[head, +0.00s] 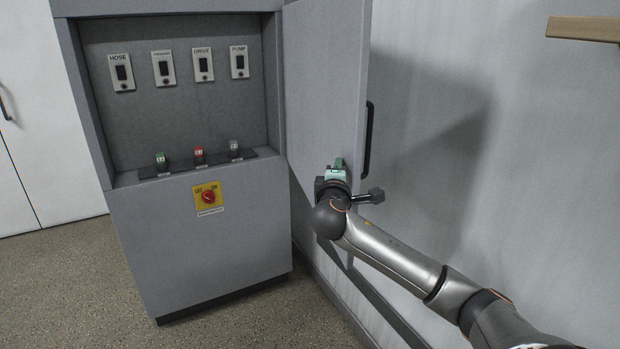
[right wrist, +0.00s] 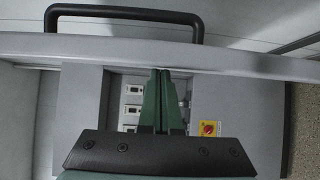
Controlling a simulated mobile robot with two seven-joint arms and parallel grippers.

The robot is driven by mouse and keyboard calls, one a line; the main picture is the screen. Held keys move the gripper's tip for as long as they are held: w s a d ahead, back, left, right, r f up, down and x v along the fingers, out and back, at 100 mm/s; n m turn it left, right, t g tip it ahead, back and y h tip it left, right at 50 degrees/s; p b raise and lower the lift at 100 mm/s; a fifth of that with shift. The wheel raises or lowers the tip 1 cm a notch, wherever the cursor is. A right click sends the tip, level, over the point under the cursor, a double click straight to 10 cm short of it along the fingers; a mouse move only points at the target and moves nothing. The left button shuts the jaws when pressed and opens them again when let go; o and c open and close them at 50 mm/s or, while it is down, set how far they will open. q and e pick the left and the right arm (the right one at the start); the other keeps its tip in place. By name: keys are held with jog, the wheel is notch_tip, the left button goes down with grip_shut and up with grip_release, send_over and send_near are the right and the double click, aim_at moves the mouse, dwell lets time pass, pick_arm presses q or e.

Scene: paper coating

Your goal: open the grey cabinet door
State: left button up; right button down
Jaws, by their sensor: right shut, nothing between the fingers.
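The grey cabinet (head: 200,240) stands with its door (head: 325,80) swung wide open to the right, toward the wall. The black bar handle (head: 368,138) is on the door's free edge; it also shows at the top of the right wrist view (right wrist: 123,16). My right gripper (head: 338,163) is at the lower part of the door, beside the handle and apart from it. In the right wrist view its green fingers (right wrist: 160,100) are together and empty, close to the door's edge (right wrist: 230,58). My left gripper is not in view.
Inside the cabinet are several labelled switches (head: 163,68) and a shelf with green, red and grey items (head: 198,155). A red knob on a yellow plate (head: 208,197) is on the front. The wall (head: 540,160) is close at right; a wooden ledge (head: 585,29) juts out. Floor (head: 80,280) is clear at left.

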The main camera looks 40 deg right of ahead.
pick_arm(q)
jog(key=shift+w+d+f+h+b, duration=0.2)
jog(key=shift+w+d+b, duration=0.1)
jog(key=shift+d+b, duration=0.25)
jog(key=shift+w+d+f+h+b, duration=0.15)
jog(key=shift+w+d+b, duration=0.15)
jog(key=shift+b, duration=0.45)
pick_arm(e)
jog(key=s+d, duration=0.2)
jog(key=d, duration=0.5)
jog(key=s+d, duration=0.3)
jog(key=d, duration=0.5)
jog(key=shift+s, duration=0.35)
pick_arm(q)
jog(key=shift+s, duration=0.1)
